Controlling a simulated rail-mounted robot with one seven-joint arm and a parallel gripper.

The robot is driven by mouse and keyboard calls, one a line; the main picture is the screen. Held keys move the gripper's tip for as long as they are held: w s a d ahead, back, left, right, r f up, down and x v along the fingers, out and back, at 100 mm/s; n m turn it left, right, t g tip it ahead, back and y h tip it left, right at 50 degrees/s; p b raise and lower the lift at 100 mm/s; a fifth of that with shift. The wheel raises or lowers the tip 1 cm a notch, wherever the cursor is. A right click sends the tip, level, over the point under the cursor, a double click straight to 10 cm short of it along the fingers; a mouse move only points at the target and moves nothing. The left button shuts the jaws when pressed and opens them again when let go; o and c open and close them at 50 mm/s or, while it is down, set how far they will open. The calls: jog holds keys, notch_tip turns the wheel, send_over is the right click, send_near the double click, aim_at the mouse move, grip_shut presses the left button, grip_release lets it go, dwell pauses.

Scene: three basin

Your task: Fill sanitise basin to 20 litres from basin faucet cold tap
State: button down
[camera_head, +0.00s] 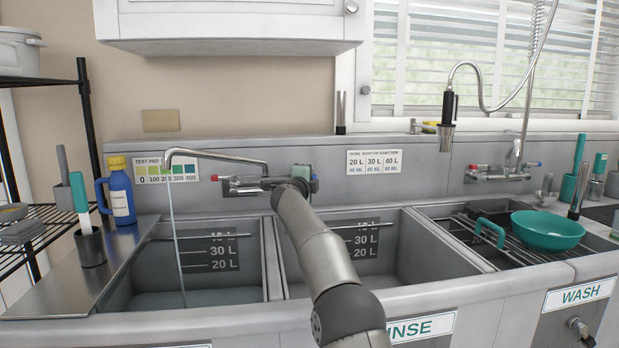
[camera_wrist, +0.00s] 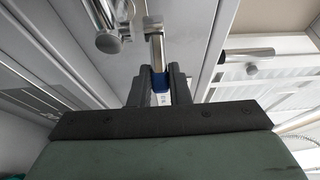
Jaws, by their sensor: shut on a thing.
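The left basin (camera_head: 200,299) has a dark 20/30/40 L scale (camera_head: 222,251) on its back wall. A thin water stream (camera_head: 177,235) falls from the swung-left faucet spout (camera_head: 215,157) into it. Shallow water (camera_head: 190,297) covers its floor, its surface below the 20 L mark. The faucet body (camera_head: 245,185) is on the back wall, with a red-tipped tap at its left. My gripper (camera_wrist: 160,78) is shut on a chrome tap handle with a blue band (camera_wrist: 155,48) in the wrist view. In the head view my arm mostly hides that handle.
The middle basin (camera_head: 420,250), labelled RINSE, is behind my arm. A teal bowl (camera_head: 548,230) sits on a rack over the right basin, labelled WASH. A blue jug (camera_head: 121,195) stands on the left ledge. A hanging spray hose (camera_head: 490,105) is at the right.

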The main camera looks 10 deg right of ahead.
dwell(0.3)
jog(key=c, duration=1.4)
grip_release()
jog(key=shift+o, duration=0.2)
jog(key=b+v, duration=0.3)
jog(key=v, duration=1.4)
jog(key=shift+s, duration=0.2)
jog(key=shift+a, duration=0.1)
